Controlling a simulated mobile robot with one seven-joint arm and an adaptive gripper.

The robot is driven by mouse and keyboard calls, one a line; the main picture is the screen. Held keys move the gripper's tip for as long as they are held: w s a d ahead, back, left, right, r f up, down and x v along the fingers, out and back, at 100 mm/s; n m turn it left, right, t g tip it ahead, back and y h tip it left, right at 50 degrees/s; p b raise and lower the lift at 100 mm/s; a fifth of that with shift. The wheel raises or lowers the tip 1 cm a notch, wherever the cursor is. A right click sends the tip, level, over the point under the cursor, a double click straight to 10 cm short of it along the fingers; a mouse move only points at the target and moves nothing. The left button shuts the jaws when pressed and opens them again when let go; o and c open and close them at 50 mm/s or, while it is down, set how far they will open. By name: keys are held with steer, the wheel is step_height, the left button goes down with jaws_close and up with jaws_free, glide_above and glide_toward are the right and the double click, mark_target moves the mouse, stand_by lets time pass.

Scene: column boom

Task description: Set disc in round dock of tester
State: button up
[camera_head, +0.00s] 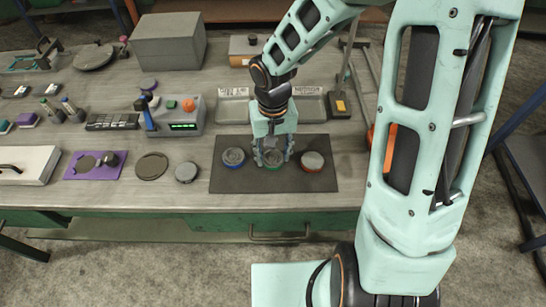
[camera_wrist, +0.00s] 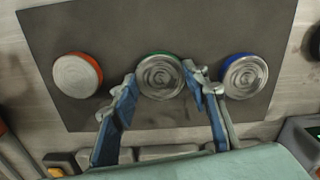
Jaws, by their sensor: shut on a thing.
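Three round metal discs sit in a row on a dark mat (camera_head: 290,184). A blue-rimmed disc (camera_head: 233,157) is on the left, a green-rimmed disc (camera_wrist: 160,76) in the middle, and a red-orange-rimmed disc (camera_head: 312,161) on the right. In the wrist view the order is reversed. My gripper (camera_head: 273,163) points down and is shut on the green-rimmed disc, one finger on each side. The disc appears to be at mat level; I cannot tell whether it is lifted. The likely tester (camera_head: 178,116) is a grey box with a green display and blue lever; its round dock is not clearly visible.
A dark round plate (camera_head: 151,166) and a grey disc (camera_head: 186,173) lie left of the mat. A purple plate (camera_head: 78,174) with round parts is farther left. Behind are a grey metal tray (camera_head: 234,108) and a large grey box (camera_head: 168,42). The bench's front edge is near the mat.

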steer(key=shift+r, duration=0.1)
steer(key=shift+r+p, duration=0.8)
steer(key=shift+r, duration=0.1)
steer(key=s+d+r+p, duration=0.8)
steer(key=d+r+p, duration=0.2)
steer(key=d+r, duration=0.1)
steer(key=shift+d, duration=0.2)
steer(key=shift+a, duration=0.15)
